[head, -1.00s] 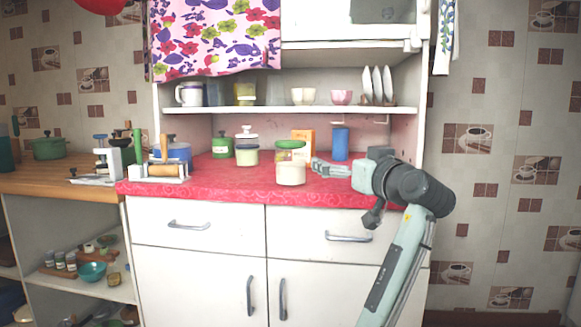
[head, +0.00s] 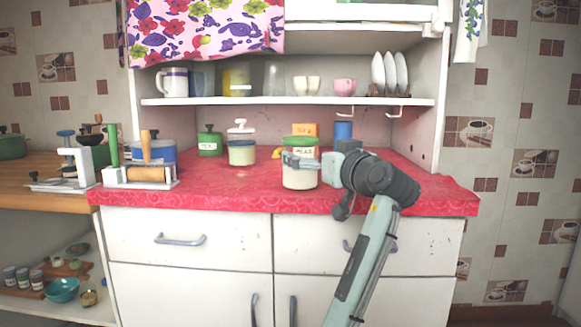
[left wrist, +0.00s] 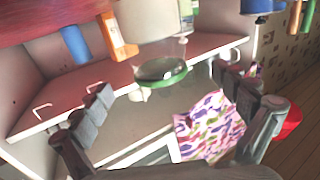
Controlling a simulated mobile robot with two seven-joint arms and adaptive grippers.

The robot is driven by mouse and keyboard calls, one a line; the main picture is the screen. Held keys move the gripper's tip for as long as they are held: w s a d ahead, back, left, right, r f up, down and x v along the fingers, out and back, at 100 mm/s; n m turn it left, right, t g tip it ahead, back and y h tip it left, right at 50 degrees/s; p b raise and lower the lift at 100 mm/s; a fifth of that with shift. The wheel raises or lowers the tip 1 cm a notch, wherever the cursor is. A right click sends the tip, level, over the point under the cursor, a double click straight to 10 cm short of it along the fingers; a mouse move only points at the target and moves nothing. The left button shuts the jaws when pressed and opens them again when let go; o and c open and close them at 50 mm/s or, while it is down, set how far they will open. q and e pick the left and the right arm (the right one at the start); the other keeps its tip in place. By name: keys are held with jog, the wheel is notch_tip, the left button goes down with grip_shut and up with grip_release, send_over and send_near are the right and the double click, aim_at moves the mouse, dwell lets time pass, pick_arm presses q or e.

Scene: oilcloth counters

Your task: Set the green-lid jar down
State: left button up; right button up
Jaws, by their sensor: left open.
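The green-lid jar (head: 299,178) stands upright on the red counter (head: 240,192), near its front edge, with a pale lower body and a green lid. In the head view my left gripper (head: 302,162) is in front of the jar's upper part and hides some of it. In the left wrist view the jar (left wrist: 150,18) shows upside down, its green lid (left wrist: 160,74) lowest. The fingers of my left gripper (left wrist: 165,95) are spread apart on either side of it, with gaps to the jar. My right gripper is not in view.
A white rack with a rolling pin (head: 147,174) is on the left. The counter's right end (head: 435,190) is clear.

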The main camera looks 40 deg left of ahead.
aim_at(301, 137)
pick_arm(q)
jog(key=shift+x, duration=0.75)
jog(key=w+a, duration=0.1)
jog(key=w+a+r+p, duration=0.1)
jog(key=a, duration=0.1)
jog(key=w+a, duration=0.1)
jog(key=shift+a+r, duration=0.15)
jog(key=shift+r, duration=0.1)
jog(key=shift+w+a+p, duration=0.25)
jog(key=shift+a+p, duration=0.05)
jog(key=shift+a, duration=0.1)
jog(key=shift+f, duration=0.1)
jog(key=c, duration=1.9)
jog(key=shift+c, duration=0.4)
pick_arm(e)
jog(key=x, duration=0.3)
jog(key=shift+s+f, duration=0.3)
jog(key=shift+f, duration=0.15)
pick_arm(q)
jog(key=shift+r, duration=0.2)
